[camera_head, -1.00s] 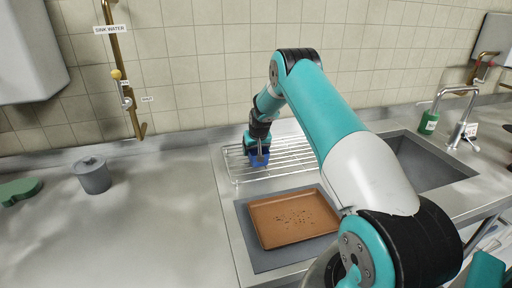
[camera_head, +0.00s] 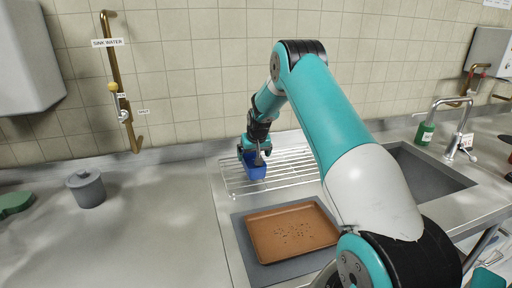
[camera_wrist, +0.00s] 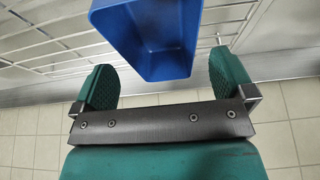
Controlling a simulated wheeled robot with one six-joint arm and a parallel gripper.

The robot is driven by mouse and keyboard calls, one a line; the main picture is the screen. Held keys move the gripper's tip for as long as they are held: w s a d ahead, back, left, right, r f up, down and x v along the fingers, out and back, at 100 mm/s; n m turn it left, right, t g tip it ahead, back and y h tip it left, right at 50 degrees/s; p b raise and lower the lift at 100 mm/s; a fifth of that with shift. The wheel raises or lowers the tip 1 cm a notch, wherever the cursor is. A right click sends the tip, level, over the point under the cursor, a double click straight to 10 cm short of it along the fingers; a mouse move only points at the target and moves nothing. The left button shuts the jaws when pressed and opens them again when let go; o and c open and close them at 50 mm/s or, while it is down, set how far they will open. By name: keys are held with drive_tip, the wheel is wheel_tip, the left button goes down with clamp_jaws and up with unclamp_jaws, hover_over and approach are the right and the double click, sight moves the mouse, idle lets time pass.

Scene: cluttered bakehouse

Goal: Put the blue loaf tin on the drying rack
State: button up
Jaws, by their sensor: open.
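The blue loaf tin (camera_head: 256,172) stands on the left part of the wire drying rack (camera_head: 290,167) in the head view. My gripper (camera_head: 258,153) is just above and at the tin, partly covering its top. In the wrist view, the tin (camera_wrist: 150,40) lies ahead of my gripper (camera_wrist: 165,78), with rack wires (camera_wrist: 50,40) around it. The two green fingers are spread wide, and a gap shows between each finger and the tin. The tin's underside is hidden, so its contact with the wires cannot be seen.
A brown baking tray (camera_head: 292,232) with crumbs lies on a grey mat (camera_head: 250,262) in front of the rack. A grey lidded pot (camera_head: 87,188) stands left. The sink (camera_head: 425,172), tap (camera_head: 460,130) and green bottle (camera_head: 425,132) are right. The tiled wall is close behind.

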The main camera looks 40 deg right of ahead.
drive_tip(key=b+v, duration=0.1)
drive_tip(key=v, duration=0.6)
drive_tip(key=s+a+r+n+y, duration=0.1)
drive_tip(key=s+a+r+n, duration=0.2)
drive_tip(key=a, duration=0.6)
drive_tip(key=s+a+r+n+g+y, duration=0.15)
drive_tip(key=s+a+r, duration=0.3)
drive_tip(key=a, duration=0.55)
drive_tip(key=s+a+r+n+t+y, duration=0.1)
drive_tip(key=s+a+r+n+y, duration=0.2)
drive_tip(key=a, duration=0.6)
drive_tip(key=s+a+n+g, duration=0.1)
drive_tip(key=s+a, duration=0.3)
drive_tip(key=s, duration=0.4)
drive_tip(key=s+a+r+n+g, duration=0.1)
drive_tip(key=s+a, duration=0.3)
drive_tip(key=s, duration=0.4)
drive_tip(key=s+a+n+g, duration=0.1)
drive_tip(key=s+a, duration=0.3)
drive_tip(key=s, duration=0.5)
drive_tip(key=shift+a+r+n+g+y, duration=0.25)
drive_tip(key=shift+n+g+y, duration=0.1)
drive_tip(key=shift+n, duration=0.5)
